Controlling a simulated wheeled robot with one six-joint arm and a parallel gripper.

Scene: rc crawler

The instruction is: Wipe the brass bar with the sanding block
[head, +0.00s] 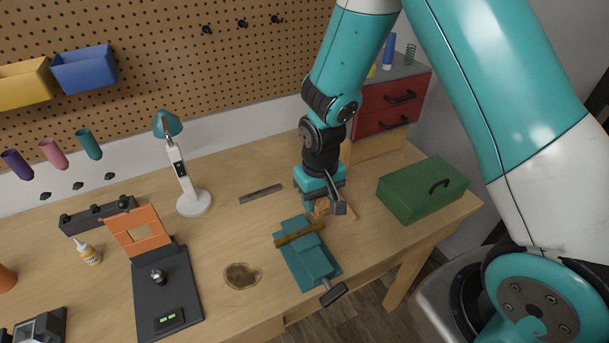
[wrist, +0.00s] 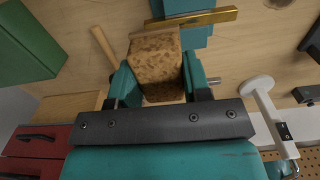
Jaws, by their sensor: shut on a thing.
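My gripper (head: 322,200) is shut on the sanding block (wrist: 157,68), a speckled brown block that fills the space between the fingers in the wrist view. In the head view the block (head: 320,209) shows partly below the gripper. The brass bar (head: 299,234) lies across the teal vise (head: 308,262), just in front of the block. In the wrist view the brass bar (wrist: 212,17) is beyond the block and partly hidden by it. I cannot tell whether block and bar touch.
A green toolbox (head: 423,190) stands right of the gripper. A wooden stick (head: 350,208) lies close beside it. A white lamp (head: 192,200) and a flat metal strip (head: 261,194) are to the left.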

